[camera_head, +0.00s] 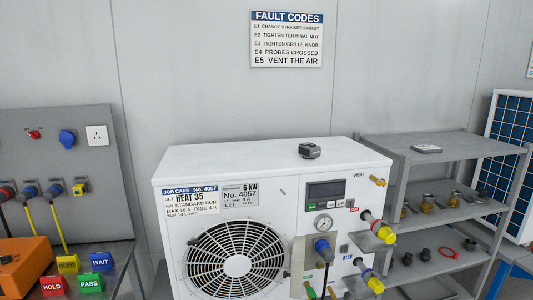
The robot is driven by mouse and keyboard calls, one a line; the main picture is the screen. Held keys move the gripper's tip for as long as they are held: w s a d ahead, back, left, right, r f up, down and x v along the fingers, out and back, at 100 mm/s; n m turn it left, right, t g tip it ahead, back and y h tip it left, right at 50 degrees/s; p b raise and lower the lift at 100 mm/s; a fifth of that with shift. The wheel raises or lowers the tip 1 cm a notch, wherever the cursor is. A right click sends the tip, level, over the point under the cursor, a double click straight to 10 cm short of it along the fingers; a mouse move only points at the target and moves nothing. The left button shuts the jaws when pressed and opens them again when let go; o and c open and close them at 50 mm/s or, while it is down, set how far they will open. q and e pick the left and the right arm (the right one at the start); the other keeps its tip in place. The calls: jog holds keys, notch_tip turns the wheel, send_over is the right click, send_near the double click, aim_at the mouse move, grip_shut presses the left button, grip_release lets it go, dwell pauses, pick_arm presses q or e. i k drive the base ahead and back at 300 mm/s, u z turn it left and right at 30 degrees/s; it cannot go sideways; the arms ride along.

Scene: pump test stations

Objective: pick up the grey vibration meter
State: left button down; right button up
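A small dark grey box-shaped device (309,151) sits on top of the white pump unit (215,168), right of its middle; it may be the vibration meter. A flat grey item with a pale top (426,149) lies on the top of the grey shelf rack (466,143). It is too small to tell which of the two is the meter. Nothing visible covers either one. Neither of my grippers is in view.
The unit's front has a fan grille (236,262), a gauge and protruding fittings (378,230) on the right. The lower shelves hold several brass and dark fittings. A left bench carries an orange box (25,265) and coloured blocks (90,283). The unit's top is otherwise clear.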

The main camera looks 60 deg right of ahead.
aim_at(309, 151)
jog(key=z, duration=2.6)
jog(key=i, duration=1)
jog(key=u, duration=0.6)
